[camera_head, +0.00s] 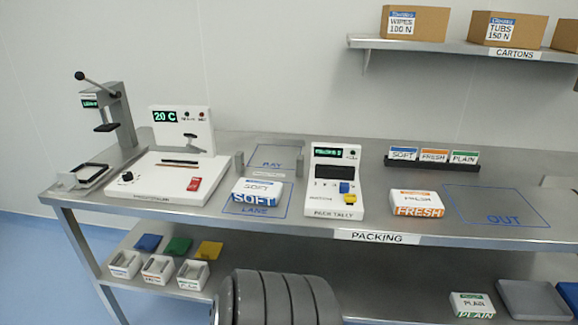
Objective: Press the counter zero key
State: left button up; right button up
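The counter, a white unit labelled PACK TALLY (322,208), stands on the steel bench near the middle of the head view. It has a lit green display (328,152) at the top and a dark window below it. A yellow key (344,187) and a blue part (349,199) show on its lower right. Small marks sit to their left. The lettering is too small to tell which key is zero. Neither of my grippers is in view.
A SOFT pack (257,190) lies left of the counter and a FRESH pack (415,200) right of it. A card holder (430,163) stands behind. A white machine reading 20 C (180,133) is further left. The OUT area (495,205) is clear.

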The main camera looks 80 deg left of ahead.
aim_at(349, 200)
jog(key=u, duration=2.3)
